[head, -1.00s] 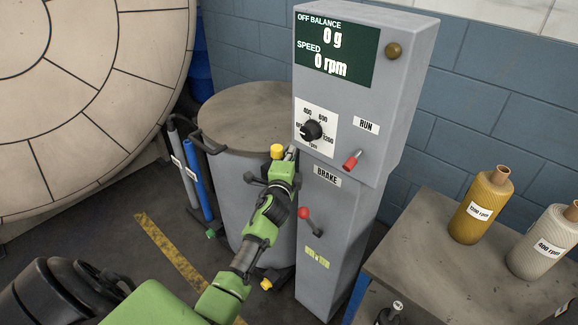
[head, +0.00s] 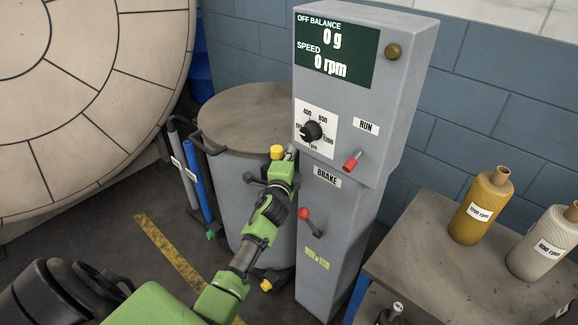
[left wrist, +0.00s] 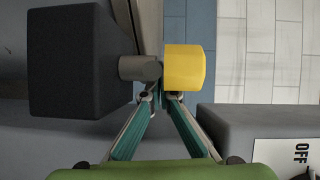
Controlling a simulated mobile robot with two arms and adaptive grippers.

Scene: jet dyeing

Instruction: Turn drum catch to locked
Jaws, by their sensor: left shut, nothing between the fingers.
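The drum catch shows as a yellow knob (head: 277,152) at the front rim of the grey drum (head: 233,190). In the left wrist view the yellow knob (left wrist: 184,68) sits on a short grey shaft (left wrist: 140,68) that comes out of a dark block (left wrist: 78,62). My left gripper (head: 291,152) is at the knob, beside the control cabinet. Its fingers (left wrist: 160,97) are shut with nothing between them, at the knob's lower left edge in the wrist view. I cannot tell whether they touch it. My right gripper is not in view.
The grey control cabinet (head: 336,225) stands close to the right of my gripper, with a dial (head: 312,131), a red run switch (head: 352,161) and a red-knobbed brake lever (head: 304,214). A large round door (head: 75,110) is at the left.

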